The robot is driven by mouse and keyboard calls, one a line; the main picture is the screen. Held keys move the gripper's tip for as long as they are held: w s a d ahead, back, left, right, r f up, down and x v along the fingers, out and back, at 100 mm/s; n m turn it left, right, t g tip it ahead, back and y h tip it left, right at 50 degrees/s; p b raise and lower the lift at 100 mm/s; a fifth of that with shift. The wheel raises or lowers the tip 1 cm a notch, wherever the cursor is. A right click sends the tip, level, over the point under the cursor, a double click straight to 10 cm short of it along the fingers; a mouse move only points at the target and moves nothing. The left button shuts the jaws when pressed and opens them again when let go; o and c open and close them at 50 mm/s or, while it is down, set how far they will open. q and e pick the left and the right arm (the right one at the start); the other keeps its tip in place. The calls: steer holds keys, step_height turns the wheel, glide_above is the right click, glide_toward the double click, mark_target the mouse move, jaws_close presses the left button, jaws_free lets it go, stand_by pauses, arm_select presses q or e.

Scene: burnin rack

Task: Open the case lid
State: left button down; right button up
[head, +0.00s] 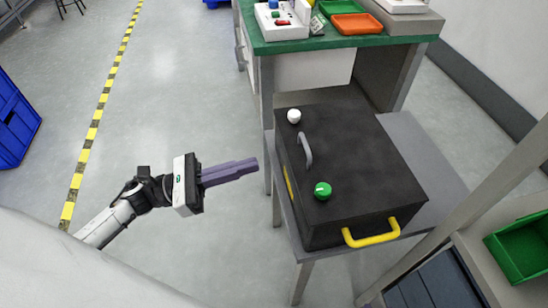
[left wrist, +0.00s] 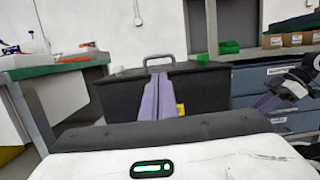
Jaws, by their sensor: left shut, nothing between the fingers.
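The black case (head: 375,160) sits on a grey stand with its lid down. On the lid are a grey arched handle (head: 305,150), a white knob (head: 294,116) and a green knob (head: 322,190). A yellow handle (head: 371,233) is on its near side. My left gripper (head: 254,166) is shut and empty, left of the case and apart from it. In the left wrist view the shut fingers (left wrist: 159,78) point at the case (left wrist: 112,92), below the arched handle (left wrist: 158,58). My right gripper (left wrist: 268,103) shows small at the right there; its fingers are unclear.
A green-topped bench (head: 345,43) stands behind the case, with an orange tray (head: 357,24) and a green tray (head: 340,6). A rack post (head: 465,205) and a green bin (head: 522,246) are at the right. Open floor lies left of the case.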

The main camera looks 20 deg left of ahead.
arm_select(q)
steer(key=p+x, duration=0.1)
steer(key=x, duration=0.8)
steer(key=shift+d, duration=0.25)
steer(key=shift+r, duration=0.15)
